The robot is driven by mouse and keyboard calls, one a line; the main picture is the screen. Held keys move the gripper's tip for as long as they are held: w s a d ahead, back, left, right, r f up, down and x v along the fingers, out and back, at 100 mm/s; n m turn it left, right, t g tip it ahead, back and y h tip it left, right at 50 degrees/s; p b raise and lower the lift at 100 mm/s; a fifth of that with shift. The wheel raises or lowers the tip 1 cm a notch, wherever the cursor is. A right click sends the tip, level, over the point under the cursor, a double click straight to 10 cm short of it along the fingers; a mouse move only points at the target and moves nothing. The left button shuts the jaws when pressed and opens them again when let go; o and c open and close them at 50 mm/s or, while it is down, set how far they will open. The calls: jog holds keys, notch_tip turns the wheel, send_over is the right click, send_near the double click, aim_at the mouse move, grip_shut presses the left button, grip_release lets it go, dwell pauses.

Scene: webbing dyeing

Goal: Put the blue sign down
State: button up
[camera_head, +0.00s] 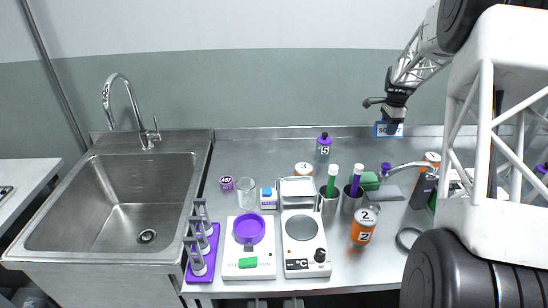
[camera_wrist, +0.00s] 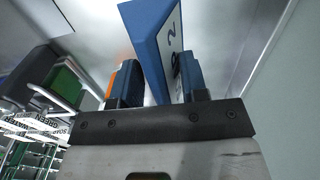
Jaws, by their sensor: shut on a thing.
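The blue sign (camera_head: 381,130) has a pale face and hangs in the air at the back right of the counter, in front of the wall. My gripper (camera_head: 392,121) points down and is shut on it. In the wrist view the sign (camera_wrist: 143,38) is a blue wedge with a white face and a dark mark. It sits between the two fingers of my gripper (camera_wrist: 157,88) and reaches out past them. The fingers hide part of the sign.
The steel counter (camera_head: 215,286) lies below. The sink (camera_head: 110,200) is at left. Some bare counter shows behind the scales.

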notch_tip(320, 180, up, 4)
jog(key=shift+r, duration=0.25)
jog(key=a, duration=4.8)
jog(key=shift+f, duration=2.65)
jog(key=shift+f, duration=2.5)
jog(key=shift+f, duration=2.5)
